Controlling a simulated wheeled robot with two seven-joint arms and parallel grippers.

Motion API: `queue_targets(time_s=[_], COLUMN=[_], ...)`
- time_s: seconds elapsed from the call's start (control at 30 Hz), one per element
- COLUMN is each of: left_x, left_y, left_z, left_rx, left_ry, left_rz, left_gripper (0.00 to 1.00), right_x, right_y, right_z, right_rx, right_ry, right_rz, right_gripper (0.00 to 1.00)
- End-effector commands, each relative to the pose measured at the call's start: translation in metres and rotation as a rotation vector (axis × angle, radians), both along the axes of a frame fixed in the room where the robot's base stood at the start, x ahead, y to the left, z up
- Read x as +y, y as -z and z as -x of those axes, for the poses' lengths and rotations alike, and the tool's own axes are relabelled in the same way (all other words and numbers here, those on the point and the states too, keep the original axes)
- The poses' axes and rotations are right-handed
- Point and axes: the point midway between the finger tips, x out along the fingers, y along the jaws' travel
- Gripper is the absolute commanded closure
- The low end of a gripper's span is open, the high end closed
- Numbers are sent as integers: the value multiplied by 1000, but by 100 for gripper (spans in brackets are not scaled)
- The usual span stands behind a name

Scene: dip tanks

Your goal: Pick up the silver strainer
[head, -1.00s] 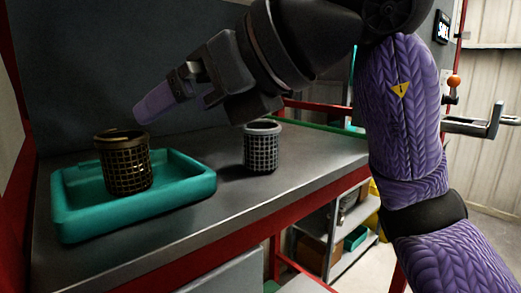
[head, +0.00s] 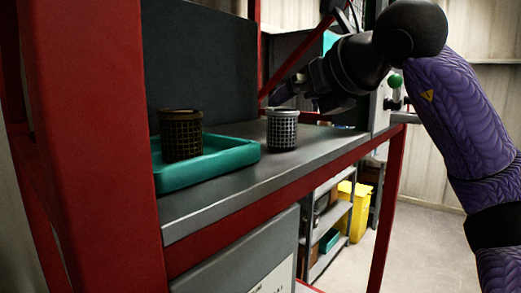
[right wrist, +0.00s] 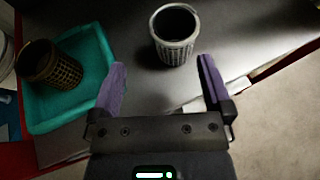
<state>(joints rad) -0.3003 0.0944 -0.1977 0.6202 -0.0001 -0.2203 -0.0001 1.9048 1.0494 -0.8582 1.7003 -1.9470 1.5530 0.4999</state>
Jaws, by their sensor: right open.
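The silver strainer (head: 282,131) is a grey mesh basket standing upright on the metal counter, to the right of the teal tray. In the right wrist view the silver strainer (right wrist: 174,36) stands beyond the fingertips, between their lines, with its open top facing up. My right gripper (right wrist: 162,78) is open and empty, its two purple fingers apart and not touching the strainer. In the head view my right gripper (head: 283,93) is above and behind the strainer, partly dark and hard to make out. My left gripper is not in view.
A bronze mesh basket (head: 181,136) stands in the teal tray (head: 222,158) at left. A red post (head: 95,150) fills the near left. The metal counter (head: 240,193) is clear in front of the strainer. Shelves and a yellow bin (head: 356,209) stand beyond, below counter height.

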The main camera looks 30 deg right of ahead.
Motion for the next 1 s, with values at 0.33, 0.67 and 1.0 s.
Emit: queue_targets(time_s=[0.33,0.67,1.0], left_x=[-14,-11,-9], left_y=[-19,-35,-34], left_z=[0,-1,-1], left_rx=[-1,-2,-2], left_ry=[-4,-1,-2], left_rz=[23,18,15], left_gripper=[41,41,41], right_x=[-9,-12,-11], right_y=[21,43,43], right_z=[-51,-89,-89], right_rx=[3,-1,-1], right_ry=[19,16,16], right_rz=[-1,-3,-2], right_gripper=[0,0,44])
